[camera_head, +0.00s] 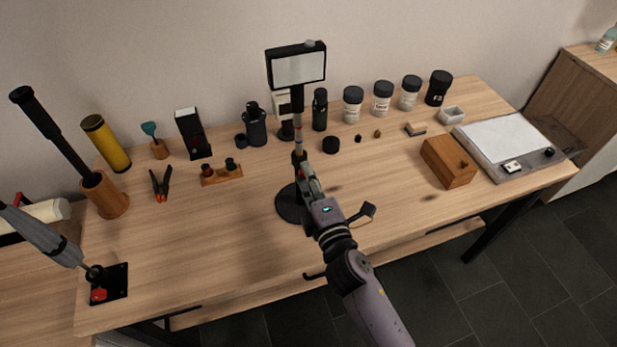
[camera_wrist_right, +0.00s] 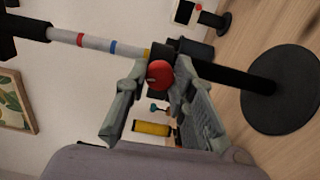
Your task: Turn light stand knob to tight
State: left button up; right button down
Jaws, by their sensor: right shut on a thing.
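The light stand has a round black base (camera_head: 286,205), a thin pole and a rectangular light panel (camera_head: 298,67) on top; it stands upright at the middle of the table. In the right wrist view its pale upper pole (camera_wrist_right: 98,44) has red, blue and yellow bands and enters a black collar. The round red knob (camera_wrist_right: 160,74) sits at that collar. My right gripper (camera_head: 306,178) is at the lower pole, and in the wrist view its fingers (camera_wrist_right: 158,80) are closed on either side of the knob. My left gripper is not in view.
Several dark-lidded jars (camera_head: 382,100) line the back. A wooden box (camera_head: 448,162) and a white-topped device (camera_head: 503,142) stand at right. Pliers (camera_head: 161,185) and a small wooden rack (camera_head: 222,177) lie left of the stand.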

jog(key=shift+m, duration=0.6)
jog(key=c, duration=1.3)
grip_release()
jog(key=shift+c, duration=0.2)
jog(key=v, duration=1.2)
